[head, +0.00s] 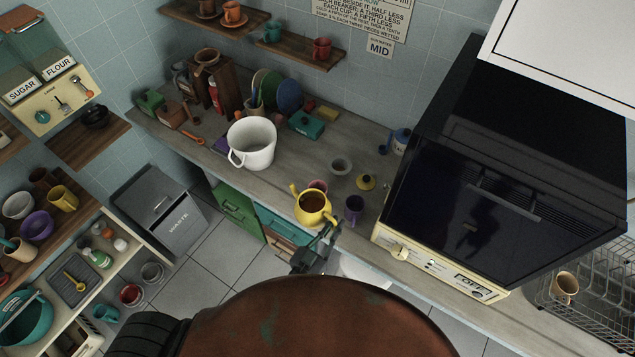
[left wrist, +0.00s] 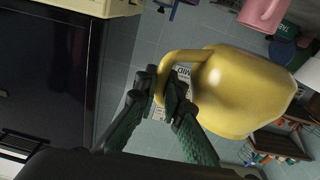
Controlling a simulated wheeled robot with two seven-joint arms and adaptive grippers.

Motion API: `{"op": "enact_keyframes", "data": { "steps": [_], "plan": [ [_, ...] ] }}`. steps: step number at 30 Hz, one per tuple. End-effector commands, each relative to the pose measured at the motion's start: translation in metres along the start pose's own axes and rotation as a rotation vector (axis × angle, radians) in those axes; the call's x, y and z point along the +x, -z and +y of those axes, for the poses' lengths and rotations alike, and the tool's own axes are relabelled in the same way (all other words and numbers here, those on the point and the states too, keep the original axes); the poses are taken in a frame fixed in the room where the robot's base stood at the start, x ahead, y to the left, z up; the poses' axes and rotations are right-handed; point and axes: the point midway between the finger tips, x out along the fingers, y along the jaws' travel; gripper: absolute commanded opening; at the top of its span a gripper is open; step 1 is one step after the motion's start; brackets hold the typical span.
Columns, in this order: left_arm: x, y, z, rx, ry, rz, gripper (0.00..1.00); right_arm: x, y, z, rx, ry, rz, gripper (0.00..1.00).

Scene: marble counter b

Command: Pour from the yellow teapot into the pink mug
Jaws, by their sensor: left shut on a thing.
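The yellow teapot (head: 314,217) is at the front edge of the counter, lidless, with dark brown liquid showing in its opening. Its spout points to the back left, and it looks about upright. My left gripper (head: 330,233) is shut on its handle; the left wrist view shows the fingers (left wrist: 168,88) closed around the handle of the teapot (left wrist: 235,90). The pink mug (head: 318,185) stands just behind the teapot, mostly hidden by it. The pink mug also shows at the top right of the left wrist view (left wrist: 262,14). My right gripper is not in view.
A small grey bowl (head: 341,166) and a large white pot (head: 252,143) are farther back. A big black oven (head: 470,190) blocks the right.

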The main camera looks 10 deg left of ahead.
Motion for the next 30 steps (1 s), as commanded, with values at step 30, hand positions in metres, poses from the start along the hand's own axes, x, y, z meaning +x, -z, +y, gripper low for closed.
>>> {"op": "enact_keyframes", "data": {
  "steps": [30],
  "plan": [
    [0.023,-0.016,0.112,0.016,-0.227,-0.003,0.00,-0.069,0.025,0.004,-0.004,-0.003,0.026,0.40]
  ]
}}
